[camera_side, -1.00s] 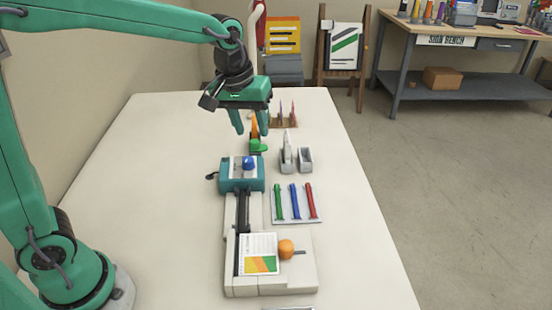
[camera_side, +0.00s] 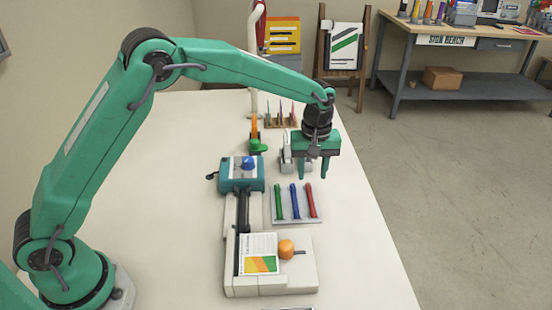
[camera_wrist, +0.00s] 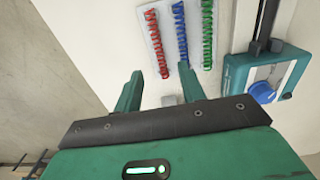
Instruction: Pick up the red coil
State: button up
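The red coil (camera_side: 311,200) lies at the right end of a row with a blue coil (camera_side: 295,201) and a green coil (camera_side: 278,202) on a pale tray (camera_side: 286,219). In the wrist view, the red coil (camera_wrist: 156,42) is leftmost, beside the blue coil (camera_wrist: 180,32) and green coil (camera_wrist: 207,32). My gripper (camera_side: 313,176) is open and empty, raised near the far end of the red coil. In the wrist view, the fingers of my gripper (camera_wrist: 160,88) are apart, and the red coil's near end appears between their tips, without visible contact.
A teal-topped laminator (camera_side: 242,187) stands left of the coils, with a cream tray holding a printed sheet (camera_side: 259,254) and orange knob (camera_side: 286,248) in front. A grey tape dispenser (camera_side: 287,158) sits behind my gripper. The table is clear right of the coils.

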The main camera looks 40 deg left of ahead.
aim_at(311, 198)
jog(key=shift+d+f, duration=0.1)
jog(key=shift+f, duration=0.15)
jog(key=shift+f, duration=1.25)
jog(key=shift+f, duration=0.1)
jog(key=shift+f, duration=2.5)
jog(key=shift+c, duration=0.2)
grip_shut()
